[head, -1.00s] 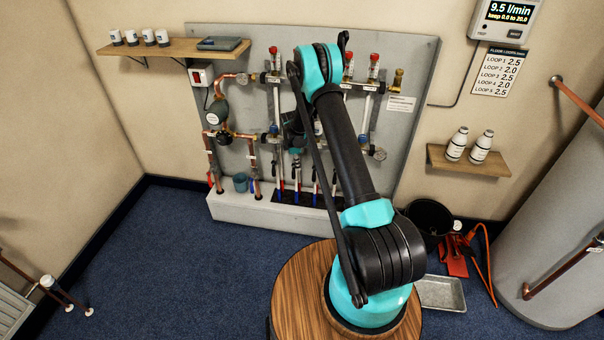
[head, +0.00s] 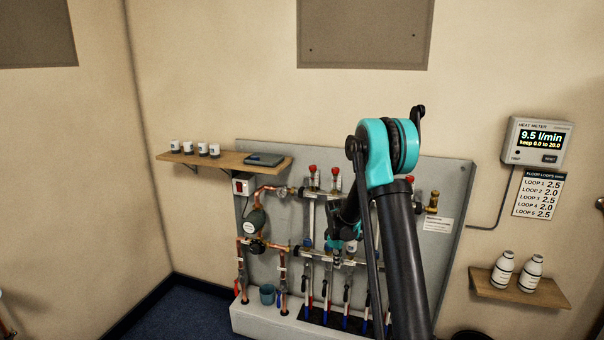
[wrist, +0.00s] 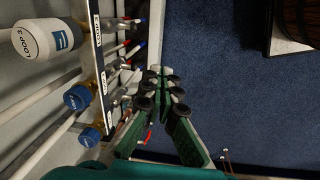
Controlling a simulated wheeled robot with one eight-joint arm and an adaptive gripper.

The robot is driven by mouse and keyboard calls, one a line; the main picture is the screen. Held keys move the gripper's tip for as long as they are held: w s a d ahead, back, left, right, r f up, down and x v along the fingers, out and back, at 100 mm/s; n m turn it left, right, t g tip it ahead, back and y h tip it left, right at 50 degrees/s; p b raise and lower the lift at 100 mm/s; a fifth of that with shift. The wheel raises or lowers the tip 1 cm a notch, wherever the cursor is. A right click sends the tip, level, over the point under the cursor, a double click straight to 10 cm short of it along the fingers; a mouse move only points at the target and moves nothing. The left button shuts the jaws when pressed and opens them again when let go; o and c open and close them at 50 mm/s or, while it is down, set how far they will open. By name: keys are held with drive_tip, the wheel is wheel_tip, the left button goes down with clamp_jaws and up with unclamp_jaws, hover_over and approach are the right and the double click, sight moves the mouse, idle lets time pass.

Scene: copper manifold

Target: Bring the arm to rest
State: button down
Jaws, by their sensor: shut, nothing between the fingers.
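My arm, teal and black, rises in the head view in front of the manifold board (head: 270,170) and bends at a teal elbow. Its forearm points down toward the board, and my gripper (head: 337,258) hangs before the lower manifold bar, partly lost against the pipes. In the wrist view my gripper (wrist: 162,72) has its green and black fingers together with nothing between them. It is close beside a manifold rail labelled LOOP (wrist: 98,62) with blue-capped fittings (wrist: 82,97). I cannot tell whether it touches the pipes.
Copper pipes with a pump (head: 255,222) stand left of the gripper. A shelf (head: 225,160) holds white pots and a dark tablet. A right shelf (head: 520,289) holds two white bottles. The heat meter (head: 538,141) reads 9.5 l/min. Blue floor (wrist: 225,70) is open right of the gripper.

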drive_tip(key=s+d+r+m+t, duration=0.1)
drive_tip(key=s+d+r+m, duration=0.15)
drive_tip(key=s+r, duration=0.5)
drive_tip(key=s+d+r+m, duration=0.1)
drive_tip(key=s+r+m, duration=0.3)
drive_tip(key=s, duration=0.6)
drive_tip(key=s+d+f+m+t, duration=0.1)
drive_tip(key=s+m, duration=0.5)
drive_tip(key=s, duration=1.2)
drive_tip(key=shift+d+f+t+y, duration=0.2)
drive_tip(key=shift+d+t+y, duration=0.1)
drive_tip(key=shift+t+y, duration=0.1)
